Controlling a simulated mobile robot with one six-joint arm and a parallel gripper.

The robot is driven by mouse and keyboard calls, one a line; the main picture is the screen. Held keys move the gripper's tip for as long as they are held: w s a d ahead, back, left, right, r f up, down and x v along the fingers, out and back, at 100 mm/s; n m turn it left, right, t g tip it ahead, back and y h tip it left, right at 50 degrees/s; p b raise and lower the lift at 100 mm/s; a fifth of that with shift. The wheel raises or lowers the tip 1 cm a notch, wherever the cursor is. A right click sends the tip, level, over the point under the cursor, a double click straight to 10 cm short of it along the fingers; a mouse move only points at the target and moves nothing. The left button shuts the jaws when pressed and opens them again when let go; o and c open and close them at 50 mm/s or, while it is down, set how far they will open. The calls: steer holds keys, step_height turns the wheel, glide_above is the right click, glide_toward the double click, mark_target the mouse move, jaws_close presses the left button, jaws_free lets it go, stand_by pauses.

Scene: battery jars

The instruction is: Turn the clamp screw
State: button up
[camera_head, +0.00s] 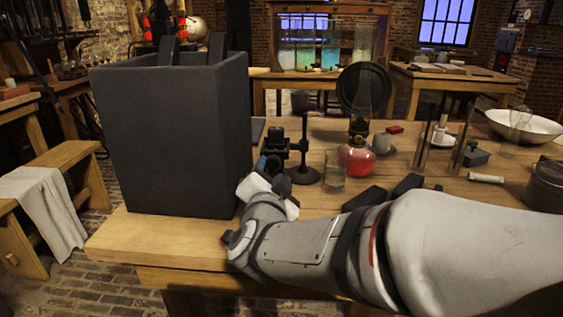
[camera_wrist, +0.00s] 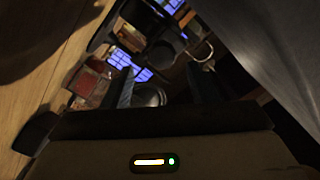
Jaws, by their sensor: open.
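I cannot pick out the clamp screw for certain in either view. A large dark grey square jar (camera_head: 172,140) stands at the table's left end, with dark plates rising from its open top. Just right of it is a small black upright stand (camera_head: 304,172) with a round foot; dark parts beside it overlap my wrist and are hard to separate. My arm reaches in from the right, its wrist low by the jar's right side. In the wrist view my gripper (camera_wrist: 160,84) is open, its two dark fingers apart with nothing visible between them.
The wooden table (camera_head: 190,235) has bare room at its front left. A red-based lamp (camera_head: 356,159), a glass beaker (camera_head: 334,171) and a round black disc (camera_head: 363,89) stand behind my arm. A white bowl (camera_head: 523,126) is at the right. A bench with a cloth (camera_head: 42,207) stands left.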

mark_target(273, 165)
steer(key=w+b, duration=0.1)
steer(key=w, duration=0.4)
steer(key=shift+w+a, duration=0.1)
steer(key=shift+w, duration=0.25)
steer(key=shift+c, duration=0.3)
steer(key=c, duration=0.9)
steer(key=shift+f+b, duration=0.1)
steer(key=shift+b, duration=0.35)
